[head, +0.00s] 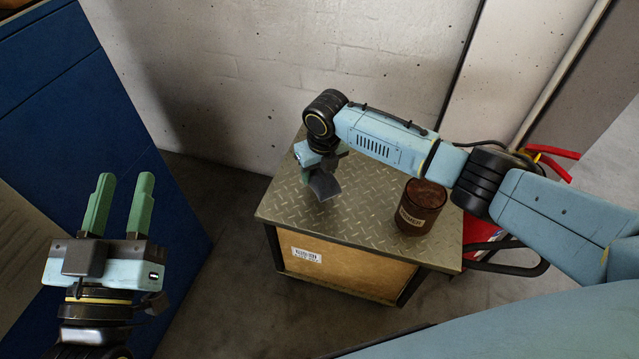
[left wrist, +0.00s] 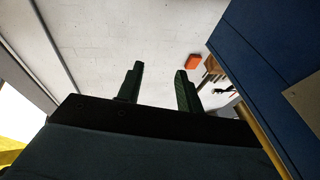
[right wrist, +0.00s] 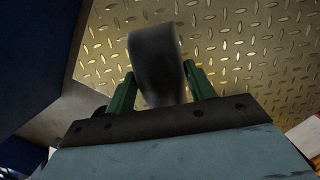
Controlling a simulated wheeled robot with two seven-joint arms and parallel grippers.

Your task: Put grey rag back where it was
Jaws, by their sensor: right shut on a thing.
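The grey rag (head: 324,184) hangs from my right gripper (head: 318,172) over the left part of the metal-topped crate (head: 290,215). In the right wrist view the rag (right wrist: 157,62) sits between the two green fingers of the right gripper (right wrist: 155,90), which are shut on it. The tread-plate top (right wrist: 235,45) shows beyond the rag; whether the rag touches it I cannot tell. My left gripper (head: 118,205) is open and empty, with its fingers apart, at the left of the head view. Its fingers also show in the left wrist view (left wrist: 160,85).
A dark brown labelled can (head: 421,207) stands on the right part of the crate top, beneath my right arm. A red object (head: 480,258) is on the floor right of the crate. Blue cabinets (head: 90,110) stand at the left. The crate top's front middle is clear.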

